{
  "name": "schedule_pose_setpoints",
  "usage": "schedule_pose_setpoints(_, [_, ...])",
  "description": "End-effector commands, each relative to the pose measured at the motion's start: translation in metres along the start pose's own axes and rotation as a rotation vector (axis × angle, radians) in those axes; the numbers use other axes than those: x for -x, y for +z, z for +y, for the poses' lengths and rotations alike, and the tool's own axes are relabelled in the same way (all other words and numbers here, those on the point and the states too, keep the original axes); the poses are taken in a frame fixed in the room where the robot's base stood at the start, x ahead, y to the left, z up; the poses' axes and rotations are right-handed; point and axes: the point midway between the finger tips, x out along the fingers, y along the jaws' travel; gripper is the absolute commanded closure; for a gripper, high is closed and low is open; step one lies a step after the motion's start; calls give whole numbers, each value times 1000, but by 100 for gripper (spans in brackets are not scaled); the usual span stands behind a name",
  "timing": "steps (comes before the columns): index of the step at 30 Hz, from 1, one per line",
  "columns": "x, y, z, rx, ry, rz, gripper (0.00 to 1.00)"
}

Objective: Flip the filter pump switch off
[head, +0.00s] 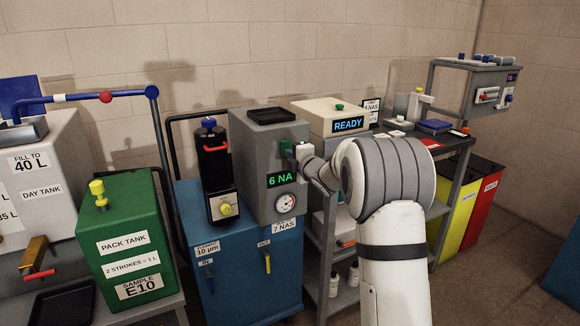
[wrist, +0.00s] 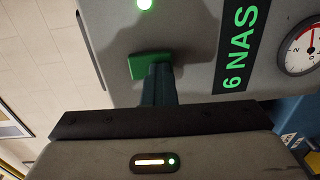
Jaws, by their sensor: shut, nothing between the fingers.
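The grey filter unit (head: 252,165) stands on a blue cabinet, with a green-lit "6 NAS" display and a round gauge on its front. The green switch (wrist: 148,65) is on its front panel; it also shows in the head view (head: 286,147), partly hidden by my gripper. My gripper (wrist: 157,72) is shut and empty. Its fingertips are right at the switch and overlap its lower edge in the wrist view. I cannot tell whether they touch it. In the head view my gripper (head: 298,152) comes in from the right. A green lamp (wrist: 145,4) is lit near the switch.
A black cylinder with a red handle (head: 212,155) stands left of the unit. A cream box reading "READY" (head: 325,112) is behind right. A green pack tank (head: 125,240) stands at left. A shelf cart (head: 440,150) is close to my arm's right.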

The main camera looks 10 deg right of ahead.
Motion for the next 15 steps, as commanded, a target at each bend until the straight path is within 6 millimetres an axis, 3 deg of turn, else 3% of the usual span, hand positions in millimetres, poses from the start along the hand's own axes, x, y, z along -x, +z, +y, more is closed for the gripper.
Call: schedule_pose_setpoints(15, [-5, -3, -9, 0, 162, 4, 100])
